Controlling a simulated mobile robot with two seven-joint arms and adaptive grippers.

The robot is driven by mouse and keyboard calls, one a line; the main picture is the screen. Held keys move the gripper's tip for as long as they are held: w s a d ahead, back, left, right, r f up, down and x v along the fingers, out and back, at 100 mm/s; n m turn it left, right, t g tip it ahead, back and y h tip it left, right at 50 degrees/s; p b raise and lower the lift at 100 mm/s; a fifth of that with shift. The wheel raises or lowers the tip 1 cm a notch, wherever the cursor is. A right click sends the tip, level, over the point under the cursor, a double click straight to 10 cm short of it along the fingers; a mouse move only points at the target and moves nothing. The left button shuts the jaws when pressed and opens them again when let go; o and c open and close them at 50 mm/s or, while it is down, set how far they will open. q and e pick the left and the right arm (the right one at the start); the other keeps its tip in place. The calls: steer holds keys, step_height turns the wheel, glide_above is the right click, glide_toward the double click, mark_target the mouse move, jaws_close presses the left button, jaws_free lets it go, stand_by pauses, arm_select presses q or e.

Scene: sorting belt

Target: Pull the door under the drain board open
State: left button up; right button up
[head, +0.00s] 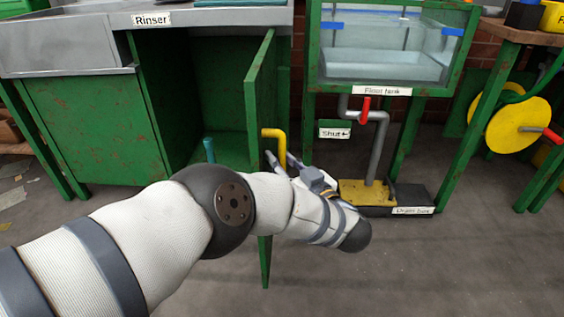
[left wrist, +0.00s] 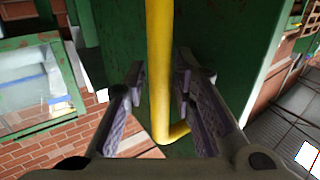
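The green door (head: 261,88) under the drain board (head: 205,16) stands swung out, seen nearly edge-on in the head view. The dark green inside of the cabinet (head: 222,143) shows to its left. A yellow bar handle (head: 281,138) is on the door's right-hand face. My left gripper (head: 281,160) is at this handle. In the left wrist view the yellow handle (left wrist: 160,70) runs between the two fingers of my left gripper (left wrist: 161,88), with a small gap on each side. The door's lower part is mostly hidden behind my left arm. My right gripper is not in view.
A float tank (head: 385,58) in a green frame stands right of the door, with a grey pipe, a red valve lever (head: 365,110) and a low drain box (head: 405,203) below. A yellow wheel (head: 517,124) is farther right. The floor (head: 440,265) in front is clear.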

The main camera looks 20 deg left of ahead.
arm_select(q)
steer(key=v, duration=1.2)
